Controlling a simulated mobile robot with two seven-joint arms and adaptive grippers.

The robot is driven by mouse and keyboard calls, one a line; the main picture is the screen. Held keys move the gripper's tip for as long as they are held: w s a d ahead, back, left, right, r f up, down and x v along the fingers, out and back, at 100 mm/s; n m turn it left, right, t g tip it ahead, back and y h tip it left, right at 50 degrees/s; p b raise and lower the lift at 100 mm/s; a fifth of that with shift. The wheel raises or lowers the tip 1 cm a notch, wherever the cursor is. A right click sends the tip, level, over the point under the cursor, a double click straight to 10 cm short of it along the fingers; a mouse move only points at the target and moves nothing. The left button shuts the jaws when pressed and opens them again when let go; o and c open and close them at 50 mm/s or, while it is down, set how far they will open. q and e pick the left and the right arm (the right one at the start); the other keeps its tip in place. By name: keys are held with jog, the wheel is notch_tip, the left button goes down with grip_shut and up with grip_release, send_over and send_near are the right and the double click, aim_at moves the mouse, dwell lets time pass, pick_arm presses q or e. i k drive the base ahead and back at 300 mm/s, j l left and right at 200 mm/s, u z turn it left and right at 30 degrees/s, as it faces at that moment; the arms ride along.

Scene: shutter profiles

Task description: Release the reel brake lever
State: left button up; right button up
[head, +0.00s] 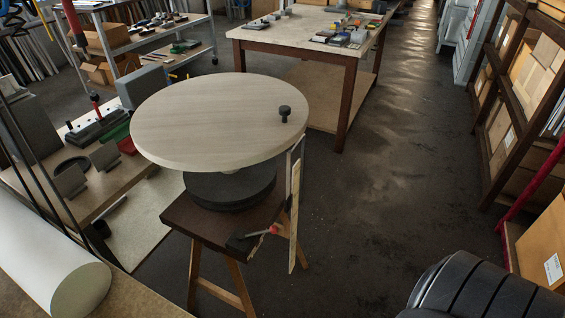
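The reel (220,118) has a large round pale wooden top disc with a black knob (284,113) near its right edge. Below the disc is a dark round base (230,191), which rests on a dark brown wooden stool (197,219). A thin upright pale strip (295,212) stands just right of the knob. Neither gripper is in view.
A white cylinder (70,285) lies at the lower left. A worktable (270,36) stands behind the reel. Shelving (510,85) lines the right. The floor (385,190) between is clear.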

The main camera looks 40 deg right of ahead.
aim_at(257, 233)
jog(key=z, duration=1.15)
